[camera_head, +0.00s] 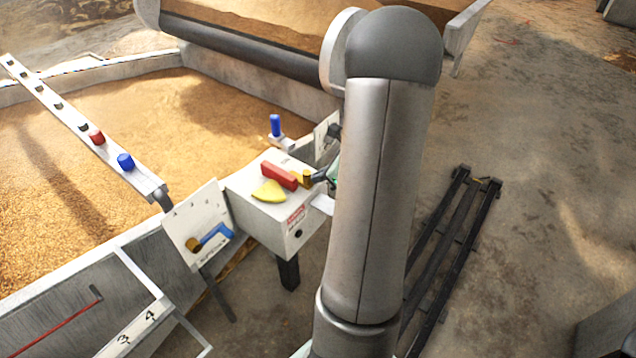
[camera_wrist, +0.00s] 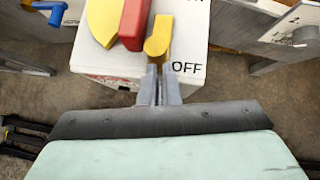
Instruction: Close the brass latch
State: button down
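A white box (camera_head: 268,228) carries a brass latch (camera_head: 306,178), a red block-like handle (camera_head: 279,175) and a yellow wedge (camera_head: 268,192) on its top. In the wrist view the brass latch (camera_wrist: 158,40) has a rounded near end and a bar pointing away, right of the red handle (camera_wrist: 134,22), above the printed word OFF. My gripper (camera_wrist: 158,72) has its two grey fingers close together with only a thin gap. Its tips are at the near end of the latch; I cannot tell whether they touch. In the head view my arm hides most of my gripper (camera_head: 320,176).
A panel with a blue lever (camera_head: 215,235) and brass knob stands left of the box. A blue upright handle (camera_head: 275,125) is behind it. A rail with red and blue knobs (camera_head: 125,161) crosses the grain bin (camera_head: 60,190). Dark floor rails (camera_head: 450,250) lie at right.

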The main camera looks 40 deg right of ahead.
jog(key=shift+w+a+r, duration=0.15)
jog(key=shift+w+a, duration=0.1)
jog(key=shift+w, duration=0.1)
jog(key=shift+s, duration=0.1)
jog(key=shift+s+d, duration=0.25)
jog(key=shift+s, duration=0.05)
jog(key=s, duration=0.1)
jog(key=s+d, duration=0.1)
jog(key=s, duration=0.1)
jog(key=shift+d, duration=0.15)
jog(key=p+v, duration=0.1)
jog(key=v, duration=0.9)
jog(key=shift+s+d+p, duration=0.2)
jog(key=shift+s+p, duration=0.1)
jog(key=shift+s, duration=0.05)
